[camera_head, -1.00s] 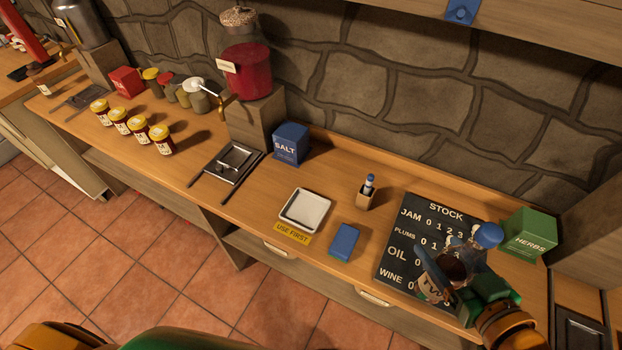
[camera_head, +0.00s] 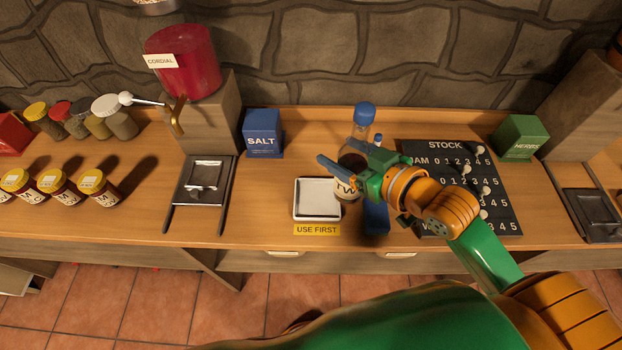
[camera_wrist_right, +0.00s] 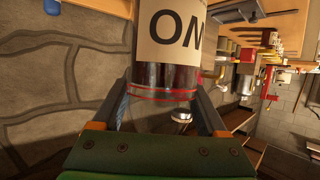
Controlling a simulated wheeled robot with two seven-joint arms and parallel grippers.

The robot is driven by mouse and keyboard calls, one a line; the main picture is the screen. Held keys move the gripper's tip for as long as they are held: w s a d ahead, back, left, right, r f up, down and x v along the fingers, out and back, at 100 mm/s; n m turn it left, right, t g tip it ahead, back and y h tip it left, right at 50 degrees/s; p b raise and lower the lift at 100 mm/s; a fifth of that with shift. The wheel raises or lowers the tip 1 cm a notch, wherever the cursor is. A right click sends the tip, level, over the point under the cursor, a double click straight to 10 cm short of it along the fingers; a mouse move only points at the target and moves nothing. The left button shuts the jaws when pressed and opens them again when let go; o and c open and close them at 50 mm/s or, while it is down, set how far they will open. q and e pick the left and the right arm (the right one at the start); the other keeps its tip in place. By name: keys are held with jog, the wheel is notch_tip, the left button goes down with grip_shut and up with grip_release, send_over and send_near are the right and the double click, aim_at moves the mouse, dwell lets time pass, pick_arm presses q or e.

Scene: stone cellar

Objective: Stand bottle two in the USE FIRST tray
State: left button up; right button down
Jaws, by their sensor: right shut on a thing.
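The white, square USE FIRST tray (camera_head: 316,213) lies on the counter with a yellow label (camera_head: 317,230) in front. It looks empty. The bottle's lower end overlaps the tray's right edge in the picture; its height above is unclear. My left gripper is out of view.
A blue block (camera_head: 376,218) lies right of the tray, partly behind my gripper. The black STOCK board (camera_head: 500,215) is under my right arm. A blue SALT box (camera_head: 262,134) stands behind left, a green HERBS box (camera_head: 520,137) far right.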

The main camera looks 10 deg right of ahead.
aim_at(347, 192)
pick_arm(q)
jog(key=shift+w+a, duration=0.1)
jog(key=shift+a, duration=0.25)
pick_arm(e)
jog(key=w+a+f, duration=0.5)
jog(key=f, duration=0.4)
jog(key=shift+w+f, duration=0.25)
jog(key=shift+f, duration=0.1)
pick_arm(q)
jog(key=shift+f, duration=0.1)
pick_arm(e)
grip_release()
jog(key=shift+d+f, duration=0.1)
jog(key=shift+f, duration=0.05)
jog(key=v, duration=1.1)
jog(key=shift+s, duration=0.15)
jog(key=shift+s+d+r, duration=0.15)
jog(key=shift+s+r, duration=0.15)
jog(key=shift+r, duration=0.05)
